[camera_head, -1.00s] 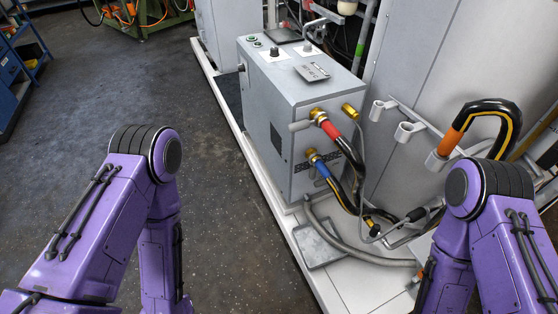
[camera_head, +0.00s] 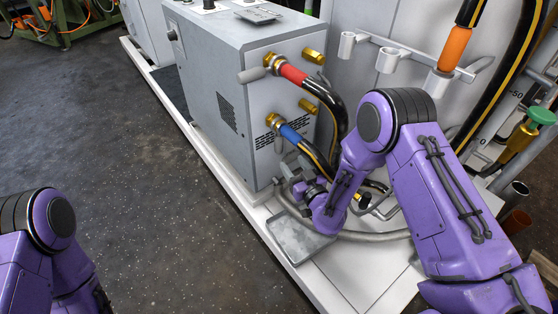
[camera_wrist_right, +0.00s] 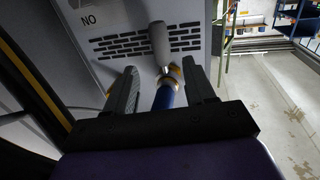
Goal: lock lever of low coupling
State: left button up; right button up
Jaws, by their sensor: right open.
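The low coupling (camera_head: 274,121) is a brass fitting on the grey cabinet's front, with a blue-sleeved hose (camera_head: 290,134). Its grey lever (camera_head: 279,144) hangs down from it in the head view. In the right wrist view, the lever (camera_wrist_right: 158,42) stands up beyond the fingertips, and the blue sleeve (camera_wrist_right: 166,96) shows between the fingers. My right gripper (camera_head: 285,187) is just below the lever in the head view. It is open around the line of the coupling (camera_wrist_right: 176,74), with no visible contact on the lever. My left gripper is out of view.
The upper coupling (camera_head: 272,63) has a red-sleeved hose (camera_head: 293,74) and a grey lever (camera_head: 251,75) pointing left. Dark hoses hang beside my right arm. A grey tray (camera_head: 298,240) lies on the white plinth (camera_head: 262,214). The floor at left is clear.

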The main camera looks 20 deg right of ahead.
aim_at(281, 146)
jog(key=w, duration=0.3)
jog(key=w+a+b, duration=0.1)
jog(key=w, duration=0.6)
jog(key=shift+w+a+r, duration=0.2)
jog(key=shift+w+a, duration=0.1)
jog(key=shift+w, duration=0.1)
grip_shut()
